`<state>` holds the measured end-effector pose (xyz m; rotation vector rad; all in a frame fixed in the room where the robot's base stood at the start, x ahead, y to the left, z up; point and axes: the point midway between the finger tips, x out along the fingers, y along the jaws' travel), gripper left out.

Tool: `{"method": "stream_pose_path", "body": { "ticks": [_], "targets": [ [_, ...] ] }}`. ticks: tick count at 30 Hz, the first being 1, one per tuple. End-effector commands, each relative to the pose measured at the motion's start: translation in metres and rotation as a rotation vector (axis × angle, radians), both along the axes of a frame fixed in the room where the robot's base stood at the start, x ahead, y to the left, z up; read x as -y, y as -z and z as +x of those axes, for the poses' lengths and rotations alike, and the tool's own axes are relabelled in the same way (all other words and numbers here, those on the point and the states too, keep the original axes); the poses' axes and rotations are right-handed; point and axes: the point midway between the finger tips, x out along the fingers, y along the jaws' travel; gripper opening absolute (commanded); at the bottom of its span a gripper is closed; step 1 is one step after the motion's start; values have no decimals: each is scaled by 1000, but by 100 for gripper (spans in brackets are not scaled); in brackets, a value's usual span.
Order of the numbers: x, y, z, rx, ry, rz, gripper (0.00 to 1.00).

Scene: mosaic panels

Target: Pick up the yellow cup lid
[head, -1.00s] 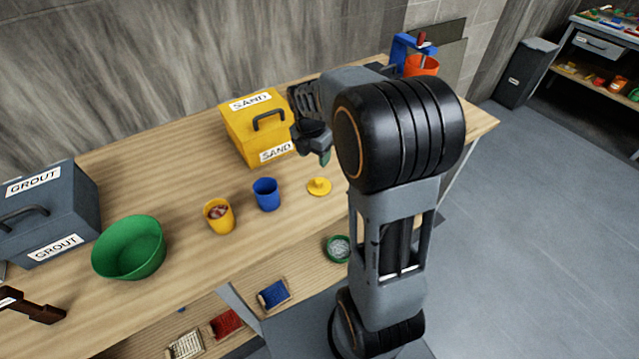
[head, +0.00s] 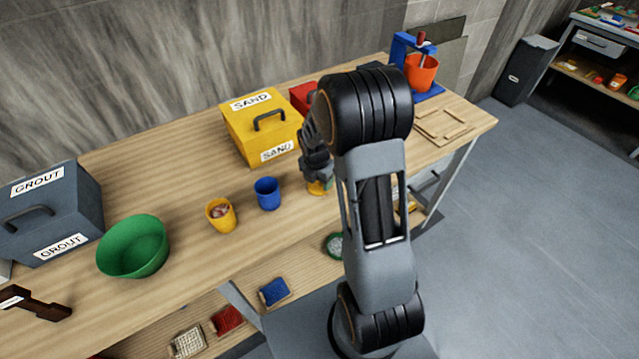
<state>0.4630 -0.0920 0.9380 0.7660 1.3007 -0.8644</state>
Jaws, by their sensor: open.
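The yellow cup lid (head: 317,189) lies on the wooden table, right of the blue cup (head: 267,194). My gripper (head: 319,182) points down right at the lid and hides most of it, so only part of its yellow disc shows. The gripper is open; I cannot tell whether its fingers touch the lid or stand around its knob. A yellow cup (head: 220,216) with reddish contents stands left of the blue cup.
A yellow SAND box (head: 240,130) and a red box (head: 301,94) stand behind my gripper. A green bowl (head: 133,247) and a grey GROUT box (head: 70,195) are at the left. An orange bucket (head: 421,72) stands at the back right. The table front is clear.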

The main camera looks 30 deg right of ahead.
Motion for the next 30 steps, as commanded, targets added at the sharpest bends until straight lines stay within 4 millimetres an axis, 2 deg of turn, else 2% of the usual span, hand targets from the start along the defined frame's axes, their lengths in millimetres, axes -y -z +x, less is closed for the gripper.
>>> {"method": "stream_pose_path", "body": {
  "ticks": [9, 25, 30],
  "targets": [
    [0, 4, 0, 0, 0, 0, 57],
    [0, 3, 0, 0, 0, 0, 7],
    [0, 3, 0, 0, 0, 0, 5]
  ]
}}
